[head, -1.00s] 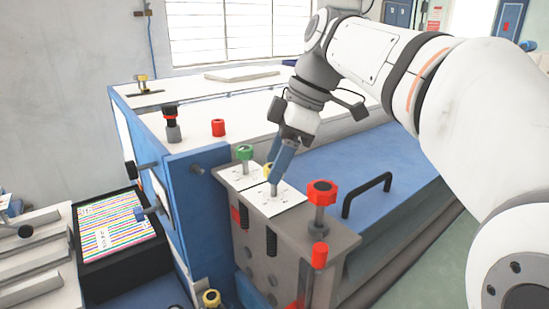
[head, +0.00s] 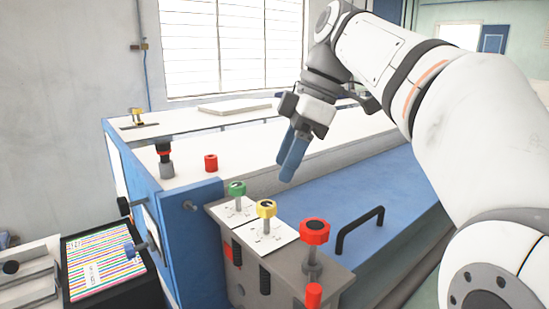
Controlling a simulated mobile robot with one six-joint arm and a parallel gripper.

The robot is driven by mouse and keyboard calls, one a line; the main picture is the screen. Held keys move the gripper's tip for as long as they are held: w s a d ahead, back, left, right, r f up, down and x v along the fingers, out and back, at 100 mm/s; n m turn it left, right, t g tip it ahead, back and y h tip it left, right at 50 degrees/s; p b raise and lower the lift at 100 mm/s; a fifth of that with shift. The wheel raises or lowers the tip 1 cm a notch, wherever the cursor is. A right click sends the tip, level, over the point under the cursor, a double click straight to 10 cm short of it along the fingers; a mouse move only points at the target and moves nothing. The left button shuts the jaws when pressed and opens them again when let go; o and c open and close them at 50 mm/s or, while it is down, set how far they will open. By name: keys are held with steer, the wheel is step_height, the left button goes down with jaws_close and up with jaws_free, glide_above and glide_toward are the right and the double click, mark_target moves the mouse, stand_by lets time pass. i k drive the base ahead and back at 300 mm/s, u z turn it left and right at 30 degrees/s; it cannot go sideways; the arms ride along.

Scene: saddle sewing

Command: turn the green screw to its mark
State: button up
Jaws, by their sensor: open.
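The green screw (head: 237,189) stands upright on a white marked plate (head: 233,211) on the grey block, at the left of a row of screws. Its mark is too small to make out. My gripper (head: 290,164) is open and empty, above and to the right of the green screw, with its blue fingers pointing down and left. It is apart from every screw.
A yellow screw (head: 266,209) and a large red screw (head: 314,234) stand right of the green one on the grey block (head: 285,259). A black handle (head: 360,229) rises from the blue surface. A red cap (head: 211,163) sits behind on the white top.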

mark_target(238, 197)
steer(key=k, duration=1)
